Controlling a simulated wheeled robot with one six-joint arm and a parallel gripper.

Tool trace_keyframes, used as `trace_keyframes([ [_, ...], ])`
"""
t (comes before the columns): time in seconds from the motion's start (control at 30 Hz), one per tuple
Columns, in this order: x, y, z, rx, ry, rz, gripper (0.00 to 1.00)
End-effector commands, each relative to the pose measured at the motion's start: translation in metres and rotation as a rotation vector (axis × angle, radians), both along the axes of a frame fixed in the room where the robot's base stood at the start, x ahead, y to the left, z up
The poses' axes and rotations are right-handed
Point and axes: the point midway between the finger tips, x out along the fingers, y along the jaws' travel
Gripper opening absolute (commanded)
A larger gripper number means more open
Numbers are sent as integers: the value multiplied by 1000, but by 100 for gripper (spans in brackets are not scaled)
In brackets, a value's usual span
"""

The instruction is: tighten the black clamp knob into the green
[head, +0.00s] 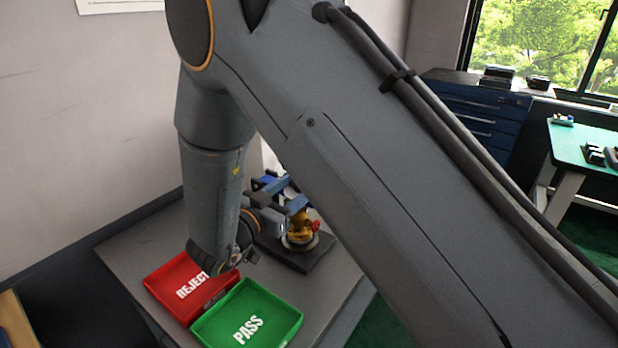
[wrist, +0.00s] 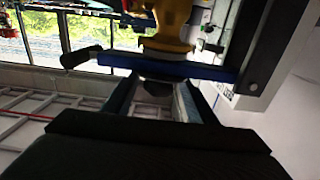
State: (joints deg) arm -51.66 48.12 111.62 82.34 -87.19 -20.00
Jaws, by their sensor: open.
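The valve fixture stands on a dark base (head: 305,258) on the table in the head view, with a yellow valve body (head: 298,228) and blue brackets. In the wrist view the yellow body (wrist: 171,22) is above a blue bar (wrist: 180,67). A dark rounded knob (wrist: 155,89), probably the black clamp knob, shows under the bar. My gripper (wrist: 157,98) is open, with one finger on each side of this knob; I cannot tell whether they touch it. A black handle (wrist: 80,57) sticks out at the bar's left. I cannot make out a green mark on the fixture.
A red REJECT tray (head: 172,285) and a green PASS tray (head: 284,318) lie at the front of the table. My arm covers much of the head view and part of the fixture. A dark upright (wrist: 262,45) is close at the right in the wrist view.

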Motion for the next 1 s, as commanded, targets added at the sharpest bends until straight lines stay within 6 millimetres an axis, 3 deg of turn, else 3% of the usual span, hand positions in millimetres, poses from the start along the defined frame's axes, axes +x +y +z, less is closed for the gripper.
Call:
trace_keyframes([
  [0.3, 38, -25, 1, 0, 1, -4, 52],
  [0.7, 46, -28, 0, -1, 1, -2, 52],
  [0.93, 46, -28, 0, -1, 1, -2, 15],
  [1.0, 46, -28, 0, -1, 1, -2, 11],
])
